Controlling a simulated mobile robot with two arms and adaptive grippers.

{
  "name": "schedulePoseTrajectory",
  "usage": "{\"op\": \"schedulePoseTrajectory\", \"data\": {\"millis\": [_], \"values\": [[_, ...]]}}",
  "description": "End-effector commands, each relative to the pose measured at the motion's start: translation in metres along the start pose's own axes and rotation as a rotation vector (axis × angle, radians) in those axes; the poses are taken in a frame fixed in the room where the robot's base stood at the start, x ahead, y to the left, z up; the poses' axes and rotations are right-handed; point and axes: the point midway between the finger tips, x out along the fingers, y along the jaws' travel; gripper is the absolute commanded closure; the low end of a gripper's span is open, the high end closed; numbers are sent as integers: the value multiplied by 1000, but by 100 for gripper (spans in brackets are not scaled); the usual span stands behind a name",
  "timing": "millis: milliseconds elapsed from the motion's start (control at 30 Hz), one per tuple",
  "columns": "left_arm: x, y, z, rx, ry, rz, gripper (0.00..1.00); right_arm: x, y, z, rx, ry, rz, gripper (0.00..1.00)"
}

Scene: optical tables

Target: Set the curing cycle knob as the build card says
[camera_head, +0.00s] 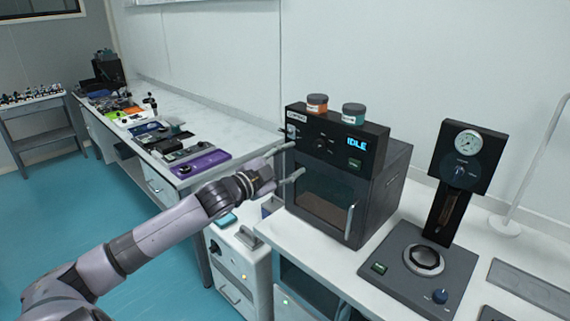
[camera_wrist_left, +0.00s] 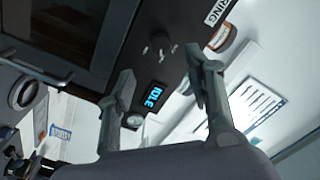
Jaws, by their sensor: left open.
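The curing oven (camera_head: 322,190) is a dark box on the white bench, with a closed glass door. Its upper panel carries a dark knob (camera_head: 320,143) and a blue display (camera_head: 356,143) reading IDLE. My left gripper (camera_head: 295,160) is open and empty, its fingers in front of the panel's left part. In the left wrist view the left gripper (camera_wrist_left: 165,68) has its fingers spread, with the knob (camera_wrist_left: 160,47) and the display (camera_wrist_left: 152,97) showing between them. No contact with the knob is visible. The knob's setting is too small to read. My right gripper is not in view.
An orange-banded jar (camera_head: 317,103) and a teal-banded jar (camera_head: 354,113) stand on the oven. A gauge stand (camera_head: 465,155) is to its right. A printed sheet (camera_wrist_left: 255,105) shows in the left wrist view, its text unreadable. A purple tray (camera_head: 200,164) lies on the left bench.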

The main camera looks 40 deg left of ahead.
Motion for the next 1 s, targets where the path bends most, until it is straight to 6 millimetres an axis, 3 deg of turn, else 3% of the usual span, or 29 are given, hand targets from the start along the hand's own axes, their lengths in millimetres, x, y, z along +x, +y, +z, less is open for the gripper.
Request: {"op": "schedulePoseTrajectory", "data": {"millis": [233,867,1000], "values": [[-14,0,0,2,0,1,52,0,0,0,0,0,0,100],[-16,0,0,1,0,0,52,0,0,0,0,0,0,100],[-15,8,23,-26,-41,1,52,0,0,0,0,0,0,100]]}}
